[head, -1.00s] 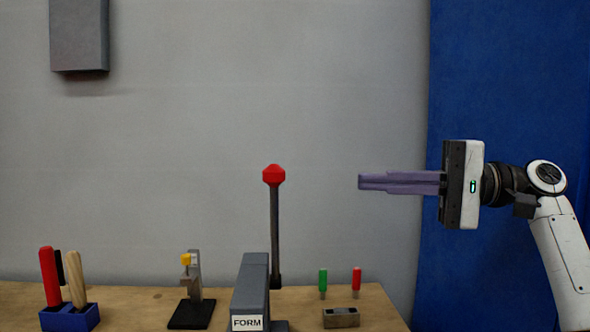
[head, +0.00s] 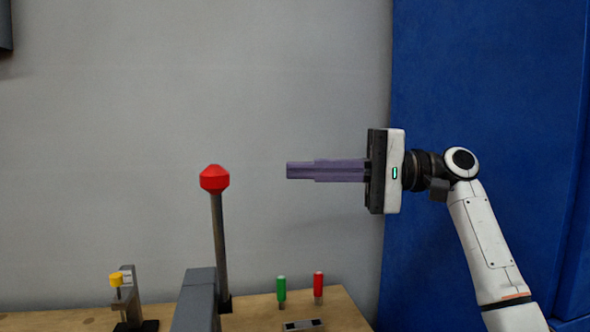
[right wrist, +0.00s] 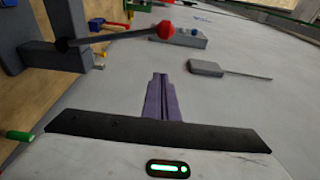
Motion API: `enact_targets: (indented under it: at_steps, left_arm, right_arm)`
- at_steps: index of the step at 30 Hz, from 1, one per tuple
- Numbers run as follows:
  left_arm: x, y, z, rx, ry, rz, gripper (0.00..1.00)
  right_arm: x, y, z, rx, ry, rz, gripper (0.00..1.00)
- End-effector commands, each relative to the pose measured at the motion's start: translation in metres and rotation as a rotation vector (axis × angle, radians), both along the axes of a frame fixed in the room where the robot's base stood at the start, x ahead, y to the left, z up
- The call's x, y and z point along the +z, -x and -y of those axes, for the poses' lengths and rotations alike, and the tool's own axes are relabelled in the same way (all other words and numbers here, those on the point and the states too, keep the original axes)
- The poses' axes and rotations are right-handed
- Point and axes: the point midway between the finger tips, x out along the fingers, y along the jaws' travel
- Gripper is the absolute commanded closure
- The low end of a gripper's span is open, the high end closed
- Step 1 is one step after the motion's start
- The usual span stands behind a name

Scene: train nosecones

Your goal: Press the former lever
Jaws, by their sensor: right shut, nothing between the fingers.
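The former lever (head: 219,240) is a dark upright rod with a red knob (head: 214,180) on top, rising from beside the grey former (head: 197,300) on the bench. My right gripper (head: 288,170) has purple fingers that point left at about the height of the knob. The fingers are shut and empty, with a clear gap between their tips and the knob in the head view. In the right wrist view the gripper (right wrist: 159,75) points forward, and the red knob (right wrist: 165,30) is ahead, with the rod running to the left. My left gripper is not in view.
The wooden bench (head: 340,312) also bears a green-handled tool (head: 281,289), a red-handled tool (head: 318,285), a small grey block (head: 303,325) and a clamp with a yellow top (head: 117,280). Grey wall and a blue panel (head: 480,80) stand behind. The air around the knob is free.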

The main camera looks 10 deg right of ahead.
Motion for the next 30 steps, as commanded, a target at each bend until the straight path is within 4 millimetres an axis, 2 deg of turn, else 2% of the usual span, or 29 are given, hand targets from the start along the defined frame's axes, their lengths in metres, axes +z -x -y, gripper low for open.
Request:
enact_targets:
  at_steps: [11, 19, 30]
  left_arm:
    - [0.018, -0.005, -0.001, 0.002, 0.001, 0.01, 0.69]
    - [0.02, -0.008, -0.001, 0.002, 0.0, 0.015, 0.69]
    - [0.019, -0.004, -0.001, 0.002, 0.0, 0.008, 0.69]
  right_arm:
    - [0.002, -0.018, -0.081, 0.003, 0.0, -0.001, 1.0]
    - [0.0, 0.011, -0.091, 0.0, 0.001, 0.0, 1.0]
    - [-0.001, 0.018, -0.095, -0.001, 0.001, -0.002, 1.0]
